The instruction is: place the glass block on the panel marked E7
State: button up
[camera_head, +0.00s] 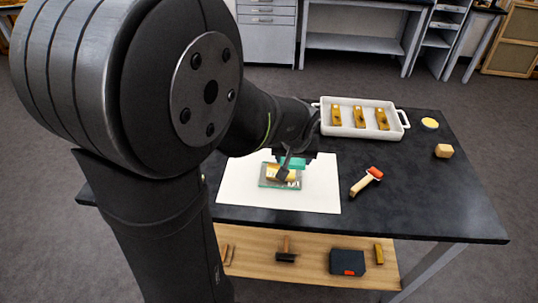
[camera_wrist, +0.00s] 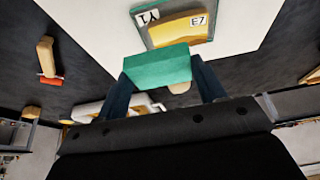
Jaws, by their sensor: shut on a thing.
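My gripper (camera_head: 288,172) is shut on the teal glass block (camera_head: 298,163). In the wrist view the block (camera_wrist: 157,69) sits between the two dark fingers of my gripper (camera_wrist: 163,80). A flat greenish panel (camera_head: 265,183) lies on a white sheet, below and close to the block; the fingers hide part of it. It bears a gold fragment (camera_head: 273,171). In the wrist view the panel (camera_wrist: 150,36) shows two white labels, Y1 at left and E7 at right. I cannot tell whether the block touches the panel.
The white sheet (camera_head: 235,185) lies on the dark table (camera_head: 430,205). A white tray (camera_head: 345,130) holding several gold pieces stands at the back. A red-and-wood roller (camera_head: 366,181), a yellow dish (camera_head: 430,123) and a wooden block (camera_head: 444,151) are at right. A lower shelf (camera_head: 310,268) holds tools.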

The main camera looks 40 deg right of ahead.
jog(key=w+f, duration=0.2)
jog(key=w, duration=0.2)
jog(key=shift+w+a+f, duration=0.15)
jog(key=shift+w+f, duration=0.05)
jog(key=shift+f, duration=2.15)
jog(key=shift+f, duration=0.1)
jog(key=o, duration=1.1)
jog(key=shift+c, duration=0.2)
jog(key=shift+r, duration=0.4)
jog(key=v, duration=1.1)
jog(key=shift+s+a+r, duration=0.15)
jog(key=shift+r, duration=0.05)
jog(key=shift+f, duration=0.1)
